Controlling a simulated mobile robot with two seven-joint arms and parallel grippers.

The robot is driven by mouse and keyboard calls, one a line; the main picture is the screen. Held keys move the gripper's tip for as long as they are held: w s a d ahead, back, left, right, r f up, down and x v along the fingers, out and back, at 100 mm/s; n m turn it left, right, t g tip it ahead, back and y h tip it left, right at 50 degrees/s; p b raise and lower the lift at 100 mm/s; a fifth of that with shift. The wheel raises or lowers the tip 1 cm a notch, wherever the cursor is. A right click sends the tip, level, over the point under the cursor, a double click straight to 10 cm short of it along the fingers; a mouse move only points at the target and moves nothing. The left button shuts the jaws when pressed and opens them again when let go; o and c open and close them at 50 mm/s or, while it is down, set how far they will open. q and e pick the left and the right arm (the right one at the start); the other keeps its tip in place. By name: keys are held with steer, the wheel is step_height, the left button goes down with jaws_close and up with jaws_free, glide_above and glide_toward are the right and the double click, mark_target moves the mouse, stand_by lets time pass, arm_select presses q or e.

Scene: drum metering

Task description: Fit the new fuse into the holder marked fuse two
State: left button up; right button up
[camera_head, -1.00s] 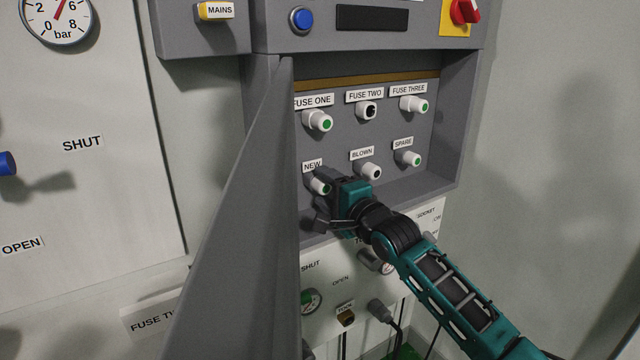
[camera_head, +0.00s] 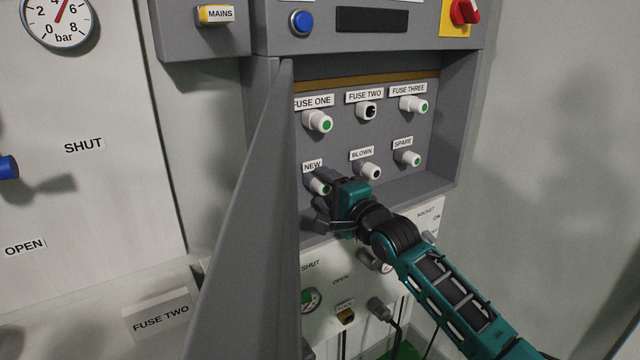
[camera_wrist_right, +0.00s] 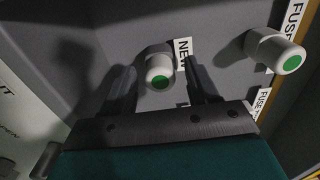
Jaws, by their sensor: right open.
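The new fuse (camera_head: 319,187), white with a green end, sits at the position labelled NEW in the grey cabinet. My right gripper (camera_head: 322,200) is open at it. In the right wrist view the new fuse (camera_wrist_right: 160,72) shows between the two open fingers (camera_wrist_right: 160,88), with gaps on both sides. The holder marked fuse two (camera_head: 366,110) is in the upper row and shows a dark, open front. A blown fuse (camera_head: 370,171) with a dark end sits right of the new one. My left gripper is not in view.
Fuse one (camera_head: 318,121), fuse three (camera_head: 414,105) and the spare (camera_head: 408,158) have green ends and stick out close by. The open cabinet door (camera_head: 240,225) stands to the left of my right gripper. A FUSE TWO card (camera_head: 160,318) is at the lower left.

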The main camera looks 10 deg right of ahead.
mark_target(326, 188)
steer(key=shift+p, duration=0.4)
jaws_close()
stand_by(0.5)
steer(key=shift+p+v, duration=1.3)
steer(key=shift+v, duration=0.2)
steer(key=shift+p+v, duration=1.05)
steer(key=shift+v, duration=0.5)
